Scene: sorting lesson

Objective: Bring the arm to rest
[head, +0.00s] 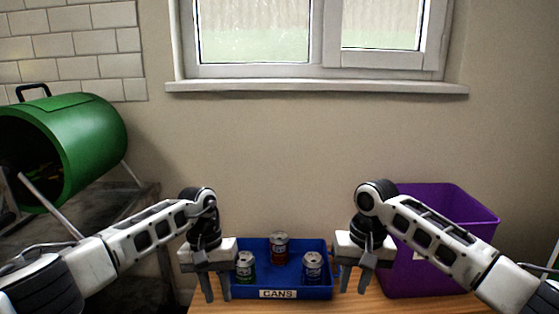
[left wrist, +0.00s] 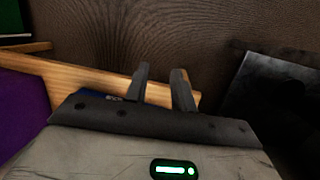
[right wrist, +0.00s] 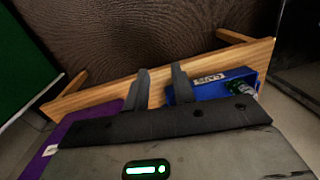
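My left gripper (head: 217,290) hangs fingers-down at the left side of the blue tray, open and empty. Its two fingers stand apart in the left wrist view (left wrist: 162,88). My right gripper (head: 355,285) hangs fingers-down between the blue tray and the purple bin, also open and empty. Its fingers stand apart in the right wrist view (right wrist: 158,88). The blue tray (head: 310,294) is labelled CANS and holds a green can (head: 245,268), a red can (head: 279,250) and a dark blue can (head: 313,268), all upright.
A wooden table (head: 440,304) carries the tray and a purple bin (head: 470,220) at the right, partly behind my right arm. A green drum (head: 85,140) on a stand is at the left. A wall with a window sill (head: 320,88) stands behind.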

